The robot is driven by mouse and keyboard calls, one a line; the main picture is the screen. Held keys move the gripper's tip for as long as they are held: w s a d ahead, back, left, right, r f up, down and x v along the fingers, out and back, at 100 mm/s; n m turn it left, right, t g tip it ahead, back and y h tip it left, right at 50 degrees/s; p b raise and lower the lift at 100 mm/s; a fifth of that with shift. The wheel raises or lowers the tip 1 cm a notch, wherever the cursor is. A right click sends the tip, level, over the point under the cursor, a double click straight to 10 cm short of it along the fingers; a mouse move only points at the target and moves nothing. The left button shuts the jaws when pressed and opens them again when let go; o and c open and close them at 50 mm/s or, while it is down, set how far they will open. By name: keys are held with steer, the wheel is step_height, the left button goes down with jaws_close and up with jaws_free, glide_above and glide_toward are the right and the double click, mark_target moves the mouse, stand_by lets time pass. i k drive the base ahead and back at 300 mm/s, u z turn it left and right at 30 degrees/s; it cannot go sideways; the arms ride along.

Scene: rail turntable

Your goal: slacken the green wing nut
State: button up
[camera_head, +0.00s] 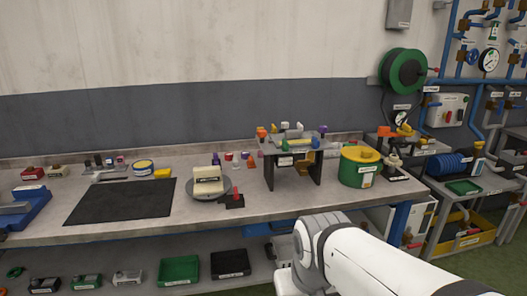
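I cannot make out the green wing nut for certain. A raised dark stand (270,170) on the bench carries several small coloured parts in orange, yellow, white and purple. A tiny green spot shows near its left end, too small to identify. A cream block (207,174) stands on a round grey turntable (193,193), with a small dark box with a red lever (235,199) beside it. My arm reaches in from the lower right, in front of the bench. My gripper is not in view.
A yellow and green drum (358,171) stands right of the stand. A black mat (120,203) and a blue vise-like tool (30,208) lie at left. The shelf below holds a green tray (179,270) and several small boxes. Pipes and gauges fill the right side.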

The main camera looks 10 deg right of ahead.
mark_target(285, 148)
steer(key=u, duration=0.15)
steer(key=k, duration=0.35)
steer(key=z, duration=0.65)
steer(key=i, duration=1.95)
steer(key=u, duration=0.5)
